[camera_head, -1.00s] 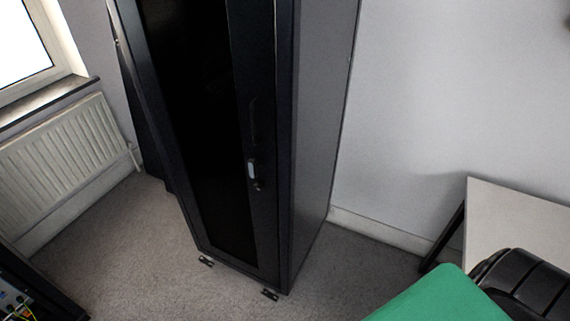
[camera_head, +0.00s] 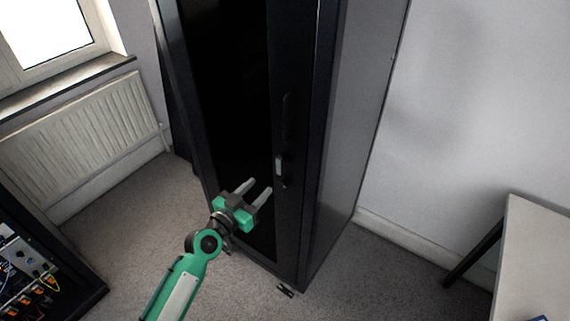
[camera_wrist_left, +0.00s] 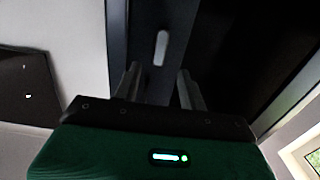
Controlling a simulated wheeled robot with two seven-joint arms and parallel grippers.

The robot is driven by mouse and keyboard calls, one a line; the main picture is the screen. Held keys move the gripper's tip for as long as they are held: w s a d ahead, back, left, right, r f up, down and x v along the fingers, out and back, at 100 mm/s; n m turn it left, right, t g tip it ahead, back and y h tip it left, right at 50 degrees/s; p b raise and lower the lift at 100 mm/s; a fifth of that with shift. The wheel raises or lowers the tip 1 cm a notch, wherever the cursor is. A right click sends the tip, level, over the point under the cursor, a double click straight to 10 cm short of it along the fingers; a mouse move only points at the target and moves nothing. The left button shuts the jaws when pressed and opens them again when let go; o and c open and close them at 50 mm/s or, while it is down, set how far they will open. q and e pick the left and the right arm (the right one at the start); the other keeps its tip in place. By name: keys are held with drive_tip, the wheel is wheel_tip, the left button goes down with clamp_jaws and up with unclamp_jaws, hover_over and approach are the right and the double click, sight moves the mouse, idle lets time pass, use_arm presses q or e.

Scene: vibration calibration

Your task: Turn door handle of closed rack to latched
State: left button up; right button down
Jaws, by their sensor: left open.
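The black rack (camera_head: 318,150) stands upright with its dark door (camera_head: 225,90) closed. The door handle (camera_head: 279,166) is a small light-grey piece on the door's right-hand frame, below a slim dark vertical part. My left gripper (camera_head: 257,188) is open and empty, its two fingers pointing up toward the handle, a little below and left of it in the head view. In the left wrist view the handle (camera_wrist_left: 162,47) lies ahead, between and beyond the open fingers (camera_wrist_left: 160,88). It appears apart from them. My right gripper is not in view.
A white radiator (camera_head: 85,125) hangs under the window at left. An open equipment box with wiring (camera_head: 35,265) stands at lower left. A table (camera_head: 540,250) is at right. Carpet (camera_head: 345,275) is clear in front of the rack.

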sight(279, 167)
use_arm(q)
drive_tip(key=p+x, duration=0.1)
drive_tip(key=x, duration=1)
drive_tip(key=shift+w, duration=0.15)
clamp_jaws()
